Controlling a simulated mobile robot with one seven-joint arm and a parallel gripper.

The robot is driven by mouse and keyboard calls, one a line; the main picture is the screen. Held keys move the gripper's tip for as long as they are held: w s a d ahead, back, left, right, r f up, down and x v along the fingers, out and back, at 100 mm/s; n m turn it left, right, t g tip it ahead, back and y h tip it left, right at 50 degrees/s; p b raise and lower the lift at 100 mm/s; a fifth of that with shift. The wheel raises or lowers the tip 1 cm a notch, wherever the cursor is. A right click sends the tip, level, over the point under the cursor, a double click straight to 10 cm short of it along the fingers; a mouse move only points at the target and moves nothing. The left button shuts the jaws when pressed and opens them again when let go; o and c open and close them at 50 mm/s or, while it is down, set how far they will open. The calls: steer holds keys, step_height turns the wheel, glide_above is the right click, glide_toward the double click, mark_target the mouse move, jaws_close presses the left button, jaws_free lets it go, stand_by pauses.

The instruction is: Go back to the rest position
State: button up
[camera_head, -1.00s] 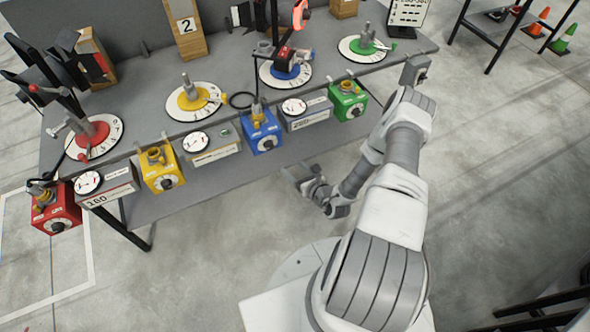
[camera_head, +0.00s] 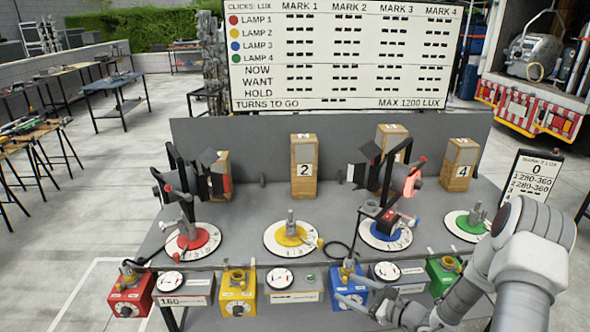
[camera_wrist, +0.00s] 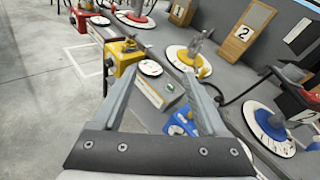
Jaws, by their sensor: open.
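My gripper (camera_head: 352,291) is open and empty in front of the table's front edge, by the blue box (camera_head: 349,284). In the wrist view the two fingers of my gripper (camera_wrist: 160,76) stand wide apart with nothing between them held. The blue box shows partly behind the right finger there (camera_wrist: 180,123). The yellow box (camera_head: 238,292) hangs at the table front to the left of my gripper, and it shows beyond the left finger in the wrist view (camera_wrist: 125,55). My arm comes in from the right of the head view.
The grey table (camera_head: 340,210) carries round dials, lamps and numbered wooden blocks such as block 2 (camera_head: 304,168). A red box (camera_head: 127,296) and a green box (camera_head: 443,275) also hang at the front edge. A lux board (camera_head: 345,60) stands behind. Open floor lies left.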

steer(key=s+a+r+n+g+b, duration=0.1)
steer(key=s+a+r+n+g, duration=0.45)
steer(key=r+n, duration=0.2)
steer(key=s+a+r+n+g+b, duration=0.1)
steer(key=s+a+r+n+g, duration=0.3)
steer(key=s+r+n, duration=0.4)
steer(key=s+d+r+n+t+h+b, duration=0.1)
steer(key=s+d+r+n+t+h, duration=0.1)
steer(key=s+d+r+n+h, duration=0.1)
steer(key=s+d+r+n+t+h+b, duration=0.1)
steer(key=s+d+r+n+h, duration=0.3)
steer(key=s, duration=0.6)
step_height(320, 180, up, 3)
steer(key=n+h+b, duration=0.1)
steer(key=h, duration=0.2)
steer(key=shift+s+d+f+t, duration=0.15)
steer(key=shift+s+f+t, duration=0.05)
steer(key=shift+s+t, duration=0.15)
steer(key=shift+s+d+r+n+t+h, duration=0.25)
steer(key=shift+d+r+n+t+h, duration=0.05)
steer(key=shift+d+n+h, duration=0.15)
steer(key=shift+c, duration=0.5)
steer(key=c, duration=0.3)
steer(key=shift+a, duration=0.15)
